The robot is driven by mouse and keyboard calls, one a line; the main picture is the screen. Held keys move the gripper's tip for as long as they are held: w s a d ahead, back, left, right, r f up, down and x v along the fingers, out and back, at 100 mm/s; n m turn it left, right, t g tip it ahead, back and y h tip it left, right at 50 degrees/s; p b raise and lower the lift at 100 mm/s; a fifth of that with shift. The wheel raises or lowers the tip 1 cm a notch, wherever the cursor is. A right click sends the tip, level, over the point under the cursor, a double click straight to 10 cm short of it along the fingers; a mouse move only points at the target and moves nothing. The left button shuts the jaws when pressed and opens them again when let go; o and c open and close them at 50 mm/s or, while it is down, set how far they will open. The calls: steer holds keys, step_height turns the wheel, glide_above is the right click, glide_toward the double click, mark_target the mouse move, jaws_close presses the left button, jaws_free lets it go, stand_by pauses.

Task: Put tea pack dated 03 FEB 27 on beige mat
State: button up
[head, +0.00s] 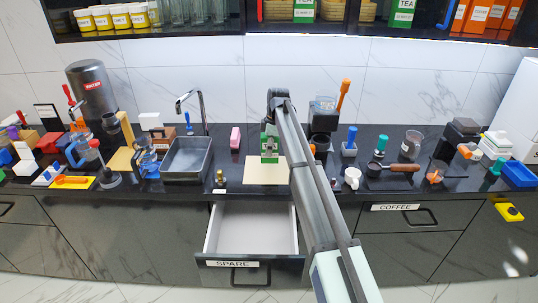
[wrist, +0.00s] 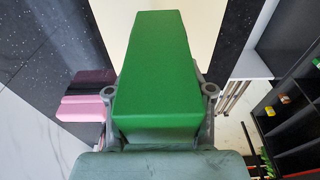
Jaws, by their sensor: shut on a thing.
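A green tea pack (head: 269,157) with a pale label is over the back part of the beige mat (head: 262,177) in the head view. I cannot tell whether it touches the mat. My gripper (wrist: 160,92) is shut on the pack, with a grey finger on each side of it in the wrist view. The green pack (wrist: 155,60) fills the middle of that view with a plain face. No date is readable on it. Other green tea packs (head: 403,17) stand on the shelf above.
An open, empty-looking drawer labelled SPARE (head: 250,230) juts out below the mat. A pink block (head: 235,137) and a small brass item (head: 220,178) stand left of the mat, near the sink (head: 188,160). A white cup (head: 352,178) and several other items stand to the right.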

steer(key=shift+f+p, duration=0.55)
steer(key=shift+f, duration=1.65)
steer(key=shift+f, duration=0.2)
steer(key=o, duration=1.2)
steer(key=shift+o, duration=0.2)
steer(key=shift+r, duration=0.1)
steer(key=r+b, duration=0.1)
steer(key=r, duration=0.2)
steer(key=d+r+b, duration=0.1)
steer(key=r, duration=0.6)
steer(key=shift+w+d+r+b, duration=0.1)
steer(key=shift+d+r+b, duration=0.15)
steer(key=shift+r+b, duration=0.15)
steer(key=shift+d+r, duration=0.15)
steer(key=shift+r, duration=0.5)
